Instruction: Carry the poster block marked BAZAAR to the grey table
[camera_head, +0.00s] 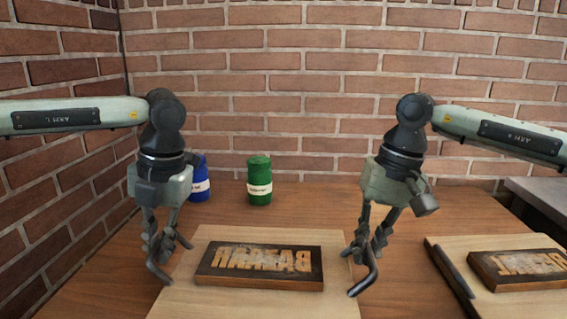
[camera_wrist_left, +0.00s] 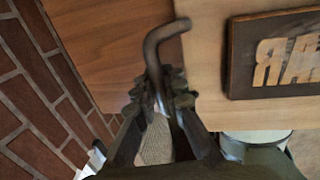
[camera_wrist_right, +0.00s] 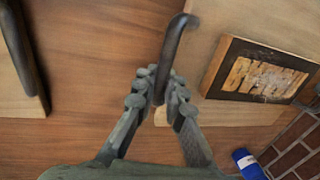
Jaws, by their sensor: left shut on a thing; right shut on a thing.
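The poster block marked BAZAAR (camera_head: 258,266), dark-edged with mirrored tan letters, lies flat on a pale wooden board (camera_head: 250,306). Part of it shows in the left wrist view (camera_wrist_left: 275,60) and more in the right wrist view (camera_wrist_right: 262,75). My left gripper (camera_head: 162,245) is shut on the board's dark left handle (camera_head: 157,273). My right gripper (camera_head: 369,245) is shut on the dark right handle (camera_head: 362,285). Whether the board is off the wooden worktop cannot be told. The grey table (camera_head: 538,195) shows only partly at the right edge.
A second board (camera_head: 500,302) with another letter block (camera_head: 520,268) and a dark handle (camera_head: 450,268) lies close on the right. A green can (camera_head: 259,180) and a blue can (camera_head: 198,178) stand behind. Brick walls close off the back and left.

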